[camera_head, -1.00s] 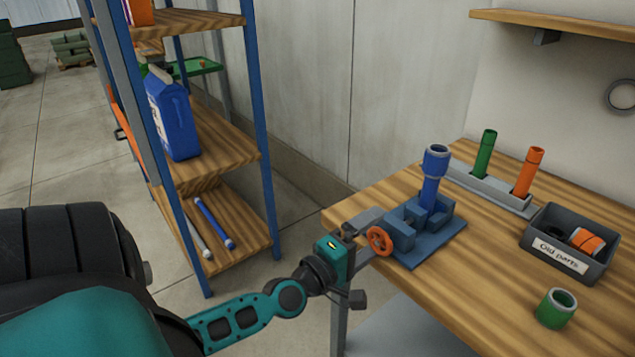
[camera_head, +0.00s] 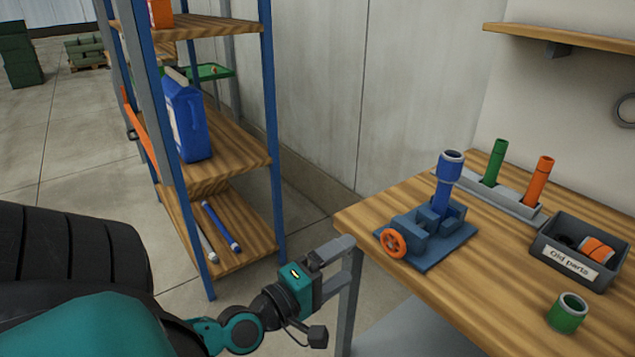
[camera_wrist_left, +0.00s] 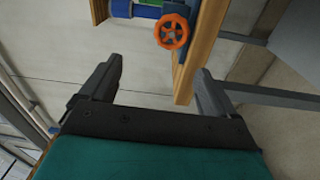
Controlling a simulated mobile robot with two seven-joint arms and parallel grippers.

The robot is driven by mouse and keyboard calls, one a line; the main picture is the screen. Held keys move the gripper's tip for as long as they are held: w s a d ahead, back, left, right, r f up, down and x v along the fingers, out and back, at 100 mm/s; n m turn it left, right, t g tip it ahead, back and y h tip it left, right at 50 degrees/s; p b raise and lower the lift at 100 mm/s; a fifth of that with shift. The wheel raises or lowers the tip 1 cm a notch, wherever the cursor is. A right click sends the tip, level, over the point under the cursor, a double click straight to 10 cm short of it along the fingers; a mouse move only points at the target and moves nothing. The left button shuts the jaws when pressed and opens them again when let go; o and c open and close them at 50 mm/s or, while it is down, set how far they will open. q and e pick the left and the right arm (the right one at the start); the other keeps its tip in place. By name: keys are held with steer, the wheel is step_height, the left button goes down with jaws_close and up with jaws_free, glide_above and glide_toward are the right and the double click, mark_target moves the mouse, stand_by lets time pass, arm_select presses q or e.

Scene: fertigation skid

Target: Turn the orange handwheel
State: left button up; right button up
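The orange handwheel (camera_head: 393,243) sits on the front left side of the blue vise (camera_head: 436,247), near the table's left corner. A blue pipe (camera_head: 444,185) stands upright in the vise. In the left wrist view the handwheel (camera_wrist_left: 172,31) shows spokes and lies beyond the fingertips, a little right of centre. My left gripper (camera_head: 346,262) is left of and below the handwheel, off the table's edge, apart from the wheel. In the wrist view its fingers (camera_wrist_left: 156,75) are spread with nothing between them. My right gripper is not in view.
The wooden table (camera_head: 420,290) carries a grey "Old parts" bin (camera_head: 575,255), a green ring (camera_head: 567,312) and a rack (camera_head: 500,196) with green and orange tubes. A blue-posted shelf (camera_head: 235,165) stands to the left. Floor shows between shelf and table.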

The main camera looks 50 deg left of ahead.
arm_select(q)
steer(key=s, duration=0.2)
steer(key=s+b, duration=0.1)
steer(key=s, duration=0.1)
steer(key=shift+a+f, duration=0.15)
steer(key=shift+f, duration=0.15)
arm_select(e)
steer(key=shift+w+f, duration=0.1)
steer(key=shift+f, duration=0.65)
arm_select(q)
steer(key=shift+w, duration=0.1)
steer(key=shift+p, duration=0.3)
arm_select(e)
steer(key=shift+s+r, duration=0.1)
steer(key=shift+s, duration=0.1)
